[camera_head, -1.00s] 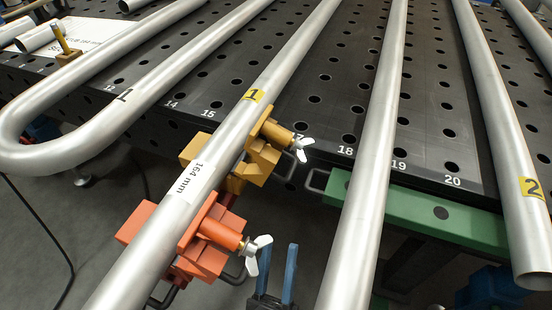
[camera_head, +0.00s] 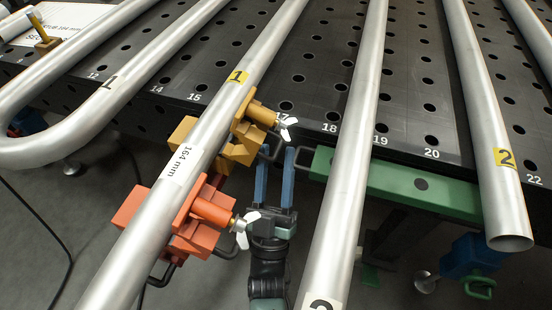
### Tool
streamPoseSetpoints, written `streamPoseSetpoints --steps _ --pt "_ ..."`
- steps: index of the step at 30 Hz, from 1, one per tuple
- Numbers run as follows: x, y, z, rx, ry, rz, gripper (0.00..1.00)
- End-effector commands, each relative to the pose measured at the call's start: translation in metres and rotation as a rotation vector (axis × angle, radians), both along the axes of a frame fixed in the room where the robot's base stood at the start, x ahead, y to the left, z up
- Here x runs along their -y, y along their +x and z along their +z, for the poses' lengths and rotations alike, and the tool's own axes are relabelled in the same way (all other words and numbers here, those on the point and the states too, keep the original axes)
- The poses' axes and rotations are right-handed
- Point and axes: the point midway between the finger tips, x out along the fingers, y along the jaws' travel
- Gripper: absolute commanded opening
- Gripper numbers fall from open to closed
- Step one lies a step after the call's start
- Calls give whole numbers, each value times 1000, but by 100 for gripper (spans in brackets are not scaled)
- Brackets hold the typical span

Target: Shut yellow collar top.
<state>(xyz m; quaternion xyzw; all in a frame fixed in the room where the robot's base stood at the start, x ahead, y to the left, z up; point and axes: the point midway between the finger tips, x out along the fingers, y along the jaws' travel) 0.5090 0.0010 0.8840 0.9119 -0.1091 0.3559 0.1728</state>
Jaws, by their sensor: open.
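The yellow collar (camera_head: 222,146) sits around the steel tube labelled 164 mm, close to the table's front edge. Its top piece (camera_head: 256,113) lies on the right side of the tube, with a silver wing nut (camera_head: 286,126) at its end. My gripper (camera_head: 275,180) has two blue fingers, upright, apart and empty. It is just below and right of the yellow collar, between two tubes, touching nothing visible.
An orange collar (camera_head: 185,222) with a wing nut sits lower on the same tube, left of my gripper. Another tube (camera_head: 345,170) runs close on the right. A green bar (camera_head: 420,187) lines the front of the black perforated table (camera_head: 325,75).

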Motion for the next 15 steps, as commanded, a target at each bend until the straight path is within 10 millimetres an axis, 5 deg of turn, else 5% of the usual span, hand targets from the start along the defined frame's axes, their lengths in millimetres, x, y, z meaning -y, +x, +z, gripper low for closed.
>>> streamPoseSetpoints --steps 3,10,15 --pt "0 0 0 0 0 0 40" --pt "0 0 0 0 0 0 0" --pt "0 0 0 0 0 0 0"
